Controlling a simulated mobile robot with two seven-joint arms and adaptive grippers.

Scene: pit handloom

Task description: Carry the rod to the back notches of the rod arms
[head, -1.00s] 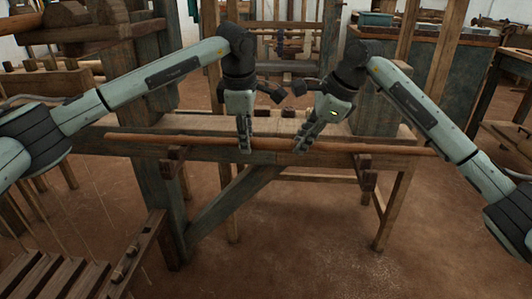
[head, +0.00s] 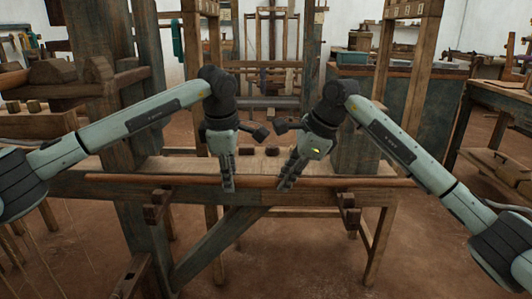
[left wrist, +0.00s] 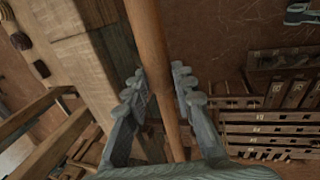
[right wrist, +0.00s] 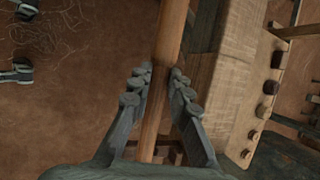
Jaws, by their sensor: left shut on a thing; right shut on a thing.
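The rod (head: 335,182) is a long brown wooden bar lying roughly level across the front of the loom beam in the head view. My left gripper (head: 228,187) is shut on it left of its middle. My right gripper (head: 287,186) is shut on it just right of there. In the left wrist view the rod (left wrist: 149,45) passes between the fingers; the right wrist view also shows the rod (right wrist: 168,40) between the fingers. The left rod arm (head: 156,207) and right rod arm (head: 348,214) show just below the rod. I cannot tell whether it touches them; their notches are unclear.
The wooden beam (head: 75,187) runs behind the rod, with a thick upright post (head: 105,130) at the left. Small dark blocks (head: 272,151) stand on the bench behind the grippers. A workbench (head: 500,165) stands at the right. The floor at the lower right is open.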

